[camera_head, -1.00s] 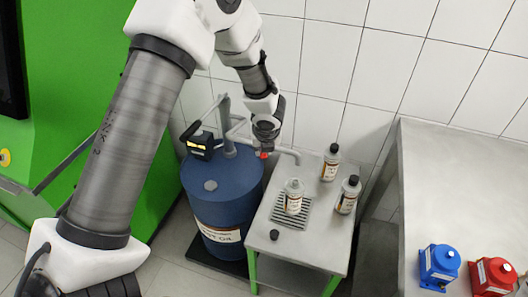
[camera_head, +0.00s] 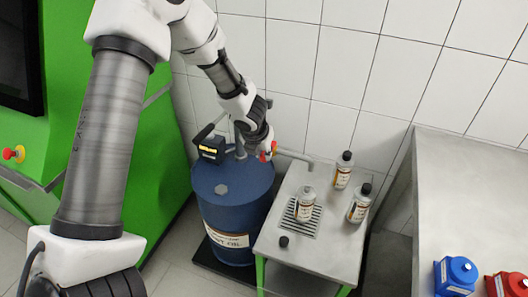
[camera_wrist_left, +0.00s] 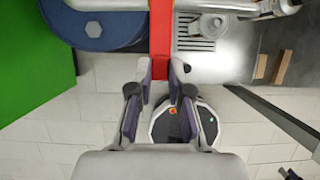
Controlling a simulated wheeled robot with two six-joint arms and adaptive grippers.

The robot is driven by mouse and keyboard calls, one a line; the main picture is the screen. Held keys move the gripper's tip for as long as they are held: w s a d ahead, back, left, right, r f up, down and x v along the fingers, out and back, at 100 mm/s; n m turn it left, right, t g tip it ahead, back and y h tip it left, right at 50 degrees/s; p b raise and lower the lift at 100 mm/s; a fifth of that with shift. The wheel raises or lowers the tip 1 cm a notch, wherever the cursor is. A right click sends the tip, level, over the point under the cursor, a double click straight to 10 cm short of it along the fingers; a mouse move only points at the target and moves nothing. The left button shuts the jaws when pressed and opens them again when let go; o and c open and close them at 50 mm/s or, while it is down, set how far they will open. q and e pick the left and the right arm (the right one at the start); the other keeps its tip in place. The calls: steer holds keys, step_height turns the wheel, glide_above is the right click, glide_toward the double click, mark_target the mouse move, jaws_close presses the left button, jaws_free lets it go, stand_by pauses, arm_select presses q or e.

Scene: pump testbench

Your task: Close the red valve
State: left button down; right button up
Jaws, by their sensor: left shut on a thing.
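The red valve handle (camera_head: 272,148) sits on the grey outlet pipe (camera_head: 294,155) above the right side of the blue oil drum (camera_head: 232,190). My left gripper (camera_head: 265,147) is at the valve from the upper left and partly hides it. In the left wrist view, the red handle (camera_wrist_left: 161,38) runs as a straight bar from the top edge down between the fingertips (camera_wrist_left: 160,78). The left gripper is shut on it. My right gripper is not in view.
A small metal table (camera_head: 325,251) with several bottles and a drain grate stands right of the drum. A black and yellow device (camera_head: 211,149) is on the drum's left. A steel bench (camera_head: 475,200) holds blue and red items. A green machine (camera_head: 95,150) stands left.

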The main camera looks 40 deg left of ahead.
arm_select(q)
steer(key=shift+s+f, duration=0.2)
steer(key=shift+f, duration=0.05)
steer(key=c, duration=1.1)
jaws_free()
steer(key=shift+w, duration=0.2)
steer(key=v, duration=1.2)
steer(key=shift+w+a, duration=0.1)
